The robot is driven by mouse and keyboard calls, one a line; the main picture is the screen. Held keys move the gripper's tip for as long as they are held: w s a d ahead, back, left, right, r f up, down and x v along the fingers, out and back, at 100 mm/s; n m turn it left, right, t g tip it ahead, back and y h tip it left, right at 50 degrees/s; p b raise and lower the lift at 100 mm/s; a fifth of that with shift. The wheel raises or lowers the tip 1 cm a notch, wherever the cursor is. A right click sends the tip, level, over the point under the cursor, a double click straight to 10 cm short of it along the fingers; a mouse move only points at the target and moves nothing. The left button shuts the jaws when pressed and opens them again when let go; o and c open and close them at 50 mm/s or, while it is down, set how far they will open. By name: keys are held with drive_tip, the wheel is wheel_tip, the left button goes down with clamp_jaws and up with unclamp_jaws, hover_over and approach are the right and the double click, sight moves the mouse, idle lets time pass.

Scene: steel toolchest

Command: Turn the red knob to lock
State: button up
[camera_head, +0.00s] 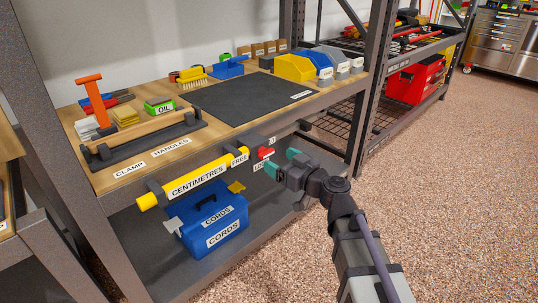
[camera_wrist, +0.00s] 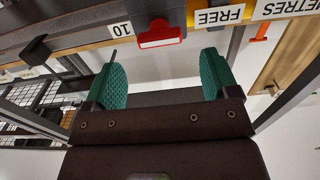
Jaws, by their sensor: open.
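The red knob (camera_head: 265,153) sits on a dark mount on the front edge of the workbench shelf. In the wrist view the red knob (camera_wrist: 160,36) shows as a bar-shaped handle, lying nearly across the picture. A FREE label (camera_head: 240,158) is beside it on the left in the head view. A label starting with LO (camera_head: 260,166) is just below it, partly hidden. My gripper (camera_head: 281,162) is open and faces the knob. In the wrist view my gripper (camera_wrist: 162,72) has its two teal fingers apart, with the knob beyond and between them, not touching.
A yellow CENTIMETRES bar (camera_head: 195,182) runs along the shelf front left of the knob. A blue CORDS box (camera_head: 213,220) stands on the lower shelf. A clamp handles rack (camera_head: 145,142) and dark mat (camera_head: 250,98) lie on top. The floor in front is clear.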

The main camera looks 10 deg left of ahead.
sight(269, 154)
drive_tip(key=x, duration=0.5)
drive_tip(key=shift+a, duration=0.15)
drive_tip(key=shift+c, duration=0.4)
drive_tip(key=c, duration=0.8)
drive_tip(key=shift+c, duration=0.2)
